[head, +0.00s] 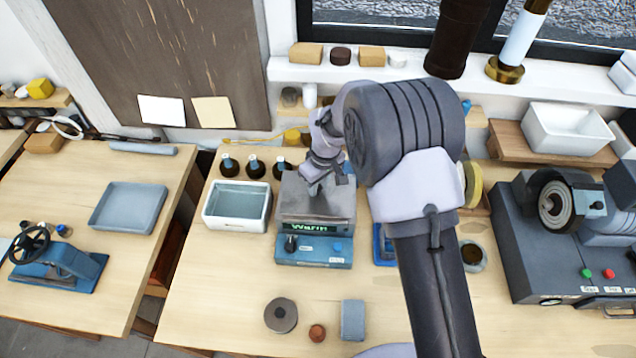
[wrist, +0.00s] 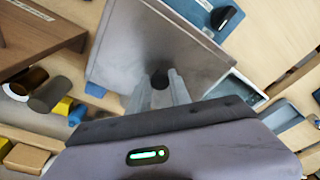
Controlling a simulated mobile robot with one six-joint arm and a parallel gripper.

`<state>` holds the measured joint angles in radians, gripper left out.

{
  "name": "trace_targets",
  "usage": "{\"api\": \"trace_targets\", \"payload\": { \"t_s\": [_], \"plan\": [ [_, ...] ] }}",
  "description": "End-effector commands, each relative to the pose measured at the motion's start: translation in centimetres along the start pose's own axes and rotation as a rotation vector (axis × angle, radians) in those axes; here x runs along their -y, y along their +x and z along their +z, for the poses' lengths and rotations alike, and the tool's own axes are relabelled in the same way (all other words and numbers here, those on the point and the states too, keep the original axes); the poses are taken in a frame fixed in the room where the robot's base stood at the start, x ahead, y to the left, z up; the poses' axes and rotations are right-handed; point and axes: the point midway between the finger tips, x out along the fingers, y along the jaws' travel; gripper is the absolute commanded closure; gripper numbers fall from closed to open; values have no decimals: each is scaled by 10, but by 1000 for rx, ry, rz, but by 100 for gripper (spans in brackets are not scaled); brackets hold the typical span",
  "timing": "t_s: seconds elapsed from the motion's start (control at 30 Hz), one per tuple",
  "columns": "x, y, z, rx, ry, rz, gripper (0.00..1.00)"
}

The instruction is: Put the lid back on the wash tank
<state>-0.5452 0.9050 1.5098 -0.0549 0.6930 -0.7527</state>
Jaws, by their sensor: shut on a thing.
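The lid looks roughly in line with the tank. I cannot tell whether it rests on the rim or hangs just above it. The tank's inside is hidden.
A white basin of liquid (head: 237,206) stands close left of the tank, with dark bottles (head: 256,168) behind it. A blue tray (head: 384,245) is to the right, partly behind my arm. A round grey part (head: 281,315) and a grey-blue block (head: 352,320) lie in front.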

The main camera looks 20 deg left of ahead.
Motion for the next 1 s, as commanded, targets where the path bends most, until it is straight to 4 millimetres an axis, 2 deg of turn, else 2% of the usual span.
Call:
{"api": "trace_targets", "payload": {
  "t_s": [0.63,0.67,0.77,1.0],
  "plan": [
    [0,4,0,-1,0,0,100],
    [0,4,0,-1,0,0,70],
    [0,4,0,-1,0,0,50],
    [0,4,1,0,0,0,50]
  ]
}}
